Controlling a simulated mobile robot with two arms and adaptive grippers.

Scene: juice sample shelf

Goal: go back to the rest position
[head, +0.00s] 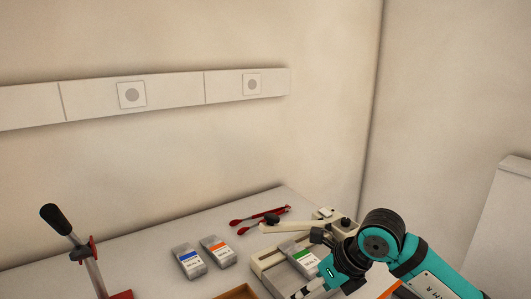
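My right arm comes in from the right with teal and black links. My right gripper (308,289) is at the lower edge of the picture, pointing down and left, beside a grey pack with a green label (303,258). The fingertips are small and partly cut off, so I cannot tell whether they are open or shut. The green-labelled pack lies in a pale frame or tray (262,268), partly hidden by the gripper. My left gripper is not in view.
A grey pack with a blue label (189,262) and one with an orange label (218,251) lie on the white table (150,259). Red-handled tools (262,216) lie behind. A lever device (92,268) stands left. An orange-brown tray edge (237,292) shows in front. Walls close off the back.

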